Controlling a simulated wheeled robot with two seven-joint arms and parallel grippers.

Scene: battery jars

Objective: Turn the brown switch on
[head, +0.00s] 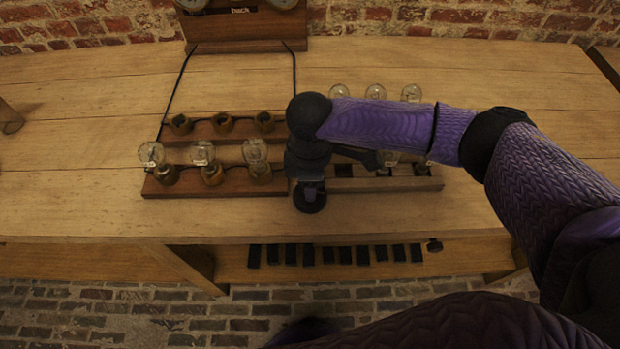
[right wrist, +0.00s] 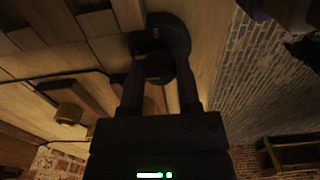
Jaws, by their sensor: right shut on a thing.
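My right gripper (head: 310,190) points down at the front of the bench, in the gap between the left and right lamp boards. In the right wrist view its two black fingers are shut on a dark brown round piece (right wrist: 158,67), which looks like the brown switch's knob. A black ring-shaped part surrounds or lies behind the fingertips there. The gripper and arm hide the switch in the head view, so I cannot tell its position. My left gripper is not in view.
The front left board (head: 218,190) bears glass bulbs in brown sockets. The front right board (head: 390,185) and more bulbs (head: 375,91) are partly behind my arm. A wooden panel (head: 245,30) stands at the back. Black blocks (head: 308,255) lie on a lower shelf. The bench's left side is mostly clear.

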